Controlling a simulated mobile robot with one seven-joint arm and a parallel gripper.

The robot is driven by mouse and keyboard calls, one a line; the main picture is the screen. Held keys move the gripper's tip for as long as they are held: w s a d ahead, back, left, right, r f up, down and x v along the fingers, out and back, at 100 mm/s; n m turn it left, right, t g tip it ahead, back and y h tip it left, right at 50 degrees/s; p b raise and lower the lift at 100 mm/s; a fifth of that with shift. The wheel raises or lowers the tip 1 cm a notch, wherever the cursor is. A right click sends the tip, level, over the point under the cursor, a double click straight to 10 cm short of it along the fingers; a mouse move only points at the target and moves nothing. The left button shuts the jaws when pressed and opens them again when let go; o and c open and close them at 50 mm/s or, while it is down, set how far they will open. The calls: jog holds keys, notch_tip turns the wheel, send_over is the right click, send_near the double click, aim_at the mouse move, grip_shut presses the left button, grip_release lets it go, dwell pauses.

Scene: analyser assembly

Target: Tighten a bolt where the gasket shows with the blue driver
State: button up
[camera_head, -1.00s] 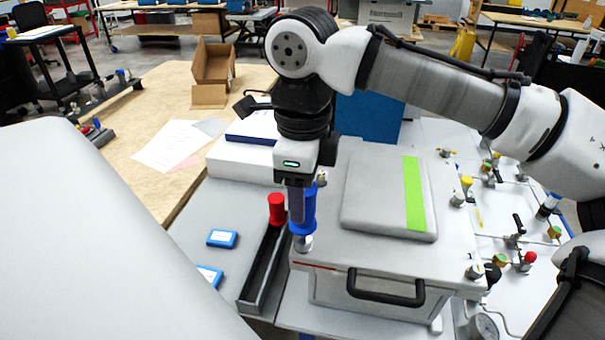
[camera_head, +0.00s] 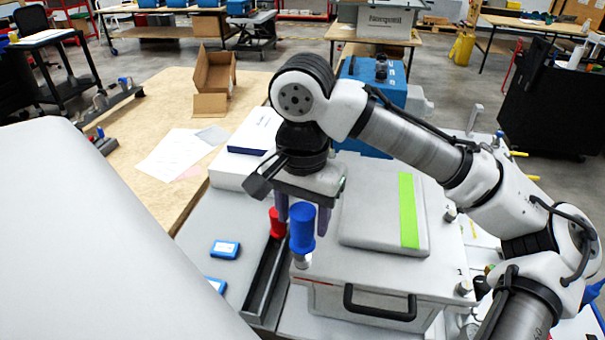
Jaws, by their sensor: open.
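The blue driver (camera_head: 302,222) stands upright on the bolt (camera_head: 302,260) at the front left corner of the analyser's lid (camera_head: 350,272). My gripper (camera_head: 304,214) points down over the driver. Its fingers are open, one on each side of the handle, with space between. A thin red gasket line (camera_head: 312,283) shows under the lid edge near this corner. Other bolts show at the front right corner (camera_head: 463,289) and back right (camera_head: 450,213). The back left corner is hidden behind my gripper.
A red driver (camera_head: 277,223) stands in a dark narrow rack (camera_head: 262,290) left of the analyser. Blue boxes (camera_head: 225,249) lie on the grey table. A grey panel with a green stripe (camera_head: 409,210) tops the lid. A black handle (camera_head: 380,308) juts from the front.

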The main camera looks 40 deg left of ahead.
jog(key=n, duration=0.8)
jog(key=shift+n, duration=0.4)
grip_shut()
jog(key=m, duration=0.5)
jog(key=shift+m, duration=0.3)
grip_release()
jog(key=shift+m, duration=0.3)
